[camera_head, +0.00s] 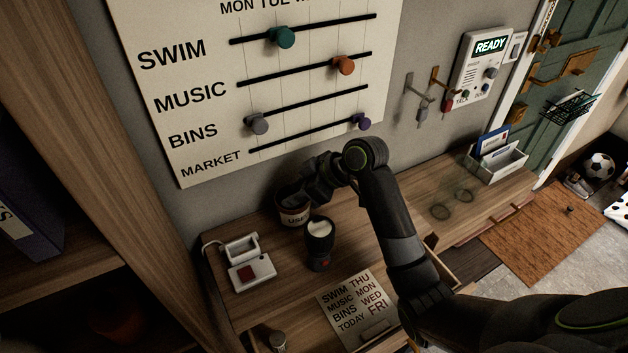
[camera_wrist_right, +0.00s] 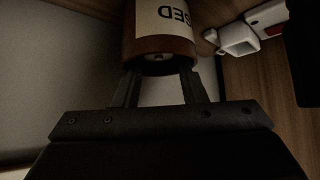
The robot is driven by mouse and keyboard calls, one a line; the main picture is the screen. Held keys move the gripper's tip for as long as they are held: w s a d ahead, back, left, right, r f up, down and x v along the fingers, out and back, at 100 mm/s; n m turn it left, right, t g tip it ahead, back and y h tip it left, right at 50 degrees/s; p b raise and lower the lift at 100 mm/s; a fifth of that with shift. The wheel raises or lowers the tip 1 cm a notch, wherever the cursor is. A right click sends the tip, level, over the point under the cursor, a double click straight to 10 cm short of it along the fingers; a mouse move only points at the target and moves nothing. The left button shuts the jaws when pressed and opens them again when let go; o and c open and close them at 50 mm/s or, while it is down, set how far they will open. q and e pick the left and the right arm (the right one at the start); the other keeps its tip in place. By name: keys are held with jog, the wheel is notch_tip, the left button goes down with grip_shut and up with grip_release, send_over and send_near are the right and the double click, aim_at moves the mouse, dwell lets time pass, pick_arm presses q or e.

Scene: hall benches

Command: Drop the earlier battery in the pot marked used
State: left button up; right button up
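The pot marked USED (camera_head: 292,213) stands on the wooden bench against the wall, cream with a reddish-brown rim. It also shows upside down in the right wrist view (camera_wrist_right: 160,45), with a small pale thing (camera_wrist_right: 158,58) at its mouth, too dark to identify. My right gripper (camera_head: 313,187) is over the pot's mouth. In the wrist view its fingers (camera_wrist_right: 160,80) are apart with nothing seen between them. My left gripper is not in view.
A black torch (camera_head: 319,254) stands upright just right of the pot. A white device with a red patch (camera_head: 251,272) lies to the left. A day card (camera_head: 352,302) lies in front.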

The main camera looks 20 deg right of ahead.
jog(key=b+v, duration=0.1)
jog(key=v, duration=1.1)
jog(key=shift+d+r, duration=0.15)
jog(key=shift+r, duration=0.05)
